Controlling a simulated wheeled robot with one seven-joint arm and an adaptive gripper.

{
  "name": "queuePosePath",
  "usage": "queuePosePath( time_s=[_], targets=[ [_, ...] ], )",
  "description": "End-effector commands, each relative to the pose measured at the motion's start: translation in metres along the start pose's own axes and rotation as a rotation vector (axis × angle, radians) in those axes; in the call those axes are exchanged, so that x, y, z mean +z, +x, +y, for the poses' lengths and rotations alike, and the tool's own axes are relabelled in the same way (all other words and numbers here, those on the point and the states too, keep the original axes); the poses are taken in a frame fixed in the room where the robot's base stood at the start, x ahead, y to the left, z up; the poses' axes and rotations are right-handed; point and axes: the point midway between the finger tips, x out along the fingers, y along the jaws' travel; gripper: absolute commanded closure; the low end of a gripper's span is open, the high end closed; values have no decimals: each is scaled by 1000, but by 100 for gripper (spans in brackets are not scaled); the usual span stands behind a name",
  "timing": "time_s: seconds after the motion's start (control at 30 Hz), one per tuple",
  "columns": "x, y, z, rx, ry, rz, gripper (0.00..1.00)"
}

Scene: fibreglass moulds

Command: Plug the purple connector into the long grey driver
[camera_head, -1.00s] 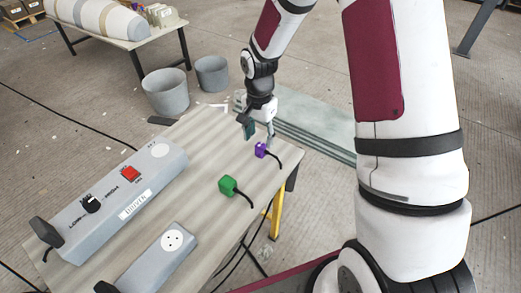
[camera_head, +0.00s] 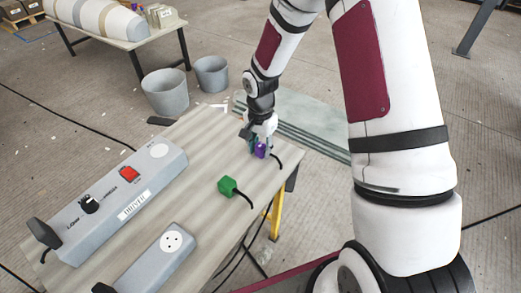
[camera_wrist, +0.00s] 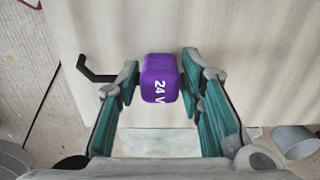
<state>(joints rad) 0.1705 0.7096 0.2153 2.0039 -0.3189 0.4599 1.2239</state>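The purple connector (camera_head: 261,151), marked "24 V", stands near the far right part of the table, with a black cable running off it. It also shows in the wrist view (camera_wrist: 159,78), between the two fingers. My gripper (camera_wrist: 160,80) is lowered around it, one green-padded finger on each side. The fingers look open, with only narrow gaps beside the connector; contact is hard to tell. The long grey driver (camera_head: 120,205) lies along the table's left side. It has a red switch, a black knob and a round white face (camera_head: 159,150) at its far end.
A green connector (camera_head: 228,187) with a black cable lies nearer on the table. A shorter grey box (camera_head: 155,262) with a round white socket is at the near edge. Two grey buckets (camera_head: 166,93) stand beyond the table. The wood between driver and connectors is clear.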

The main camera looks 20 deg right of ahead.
Motion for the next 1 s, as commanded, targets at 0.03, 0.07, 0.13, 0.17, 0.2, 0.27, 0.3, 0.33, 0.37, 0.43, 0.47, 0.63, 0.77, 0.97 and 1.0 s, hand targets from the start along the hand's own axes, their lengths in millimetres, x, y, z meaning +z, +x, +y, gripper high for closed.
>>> queuePosePath(
  time_s=[0.03, 0.07, 0.13, 0.17, 0.2, 0.27, 0.3, 0.33, 0.37, 0.43, 0.47, 0.63, 0.77, 0.97, 1.0],
  targets=[
    [0, 0, 0, 0, 0, 0, 84],
    [0, 0, 0, 0, 0, 0, 91],
    [0, 0, 0, 0, 0, 0, 98],
    [0, 0, 0, 0, 0, 0, 98],
    [0, 0, 0, 0, 0, 0, 98],
    [0, 0, 0, 0, 0, 0, 98],
    [0, 0, 0, 0, 0, 0, 99],
    [0, 0, 0, 0, 0, 0, 99],
    [0, 0, 0, 0, 0, 0, 99],
    [0, -1, 0, 0, 0, 0, 99],
    [0, -2, 0, 0, 0, 1, 99],
    [0, -13, 0, -1, 1, 1, 99],
    [-1, -29, 0, -2, 1, 2, 99],
    [19, -40, 26, 2, -1, -1, 99],
    [24, -40, 34, 2, -2, 0, 99]
  ],
)
